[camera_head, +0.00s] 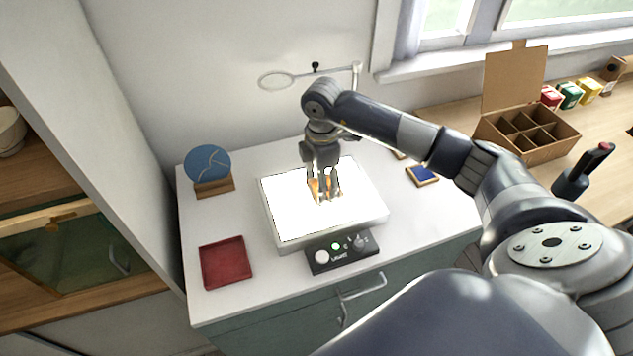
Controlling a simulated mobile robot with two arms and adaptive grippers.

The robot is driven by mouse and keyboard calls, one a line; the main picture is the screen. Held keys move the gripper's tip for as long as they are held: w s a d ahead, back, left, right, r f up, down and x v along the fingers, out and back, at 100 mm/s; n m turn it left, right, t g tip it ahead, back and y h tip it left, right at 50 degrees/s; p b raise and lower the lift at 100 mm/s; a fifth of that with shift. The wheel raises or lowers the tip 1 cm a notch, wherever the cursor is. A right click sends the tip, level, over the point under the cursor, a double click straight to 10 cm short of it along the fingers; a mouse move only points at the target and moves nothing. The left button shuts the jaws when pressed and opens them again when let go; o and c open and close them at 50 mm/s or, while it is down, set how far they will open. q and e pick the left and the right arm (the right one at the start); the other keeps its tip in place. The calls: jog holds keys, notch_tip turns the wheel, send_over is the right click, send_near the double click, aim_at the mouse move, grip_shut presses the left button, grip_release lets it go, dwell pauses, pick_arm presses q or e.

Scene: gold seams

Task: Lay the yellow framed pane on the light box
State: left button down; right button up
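The light box (282,222) stands on the white counter, its top glowing bright white. My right gripper (323,193) points down over the middle of the glowing top, its fingers a little apart. An orange-yellow piece (316,187), which looks like the yellow framed pane, shows between and beside the fingertips. The fingers hide much of it, and the glare washes out its edges. I cannot tell whether the fingers grip it or whether it rests on the box. My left gripper is not in view.
A black control panel (341,251) with a lit green button fronts the box. A blue framed pane (422,176) lies right of it. A red tray (225,262) and a blue disc (208,163) on a wooden stand are left. A divided cardboard box (528,133) stands far right.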

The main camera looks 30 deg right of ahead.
aim_at(317, 187)
jog(key=shift+w+f, duration=0.15)
jog(key=shift+w, duration=1)
notch_tip(317, 187, down, 3)
jog(key=shift+s+p, duration=0.1)
jog(key=shift+p, duration=0.7)
jog(key=shift+f, duration=0.2)
jog(key=shift+f, duration=0.1)
jog(key=shift+f, duration=0.1)
jog(key=o, duration=1.1)
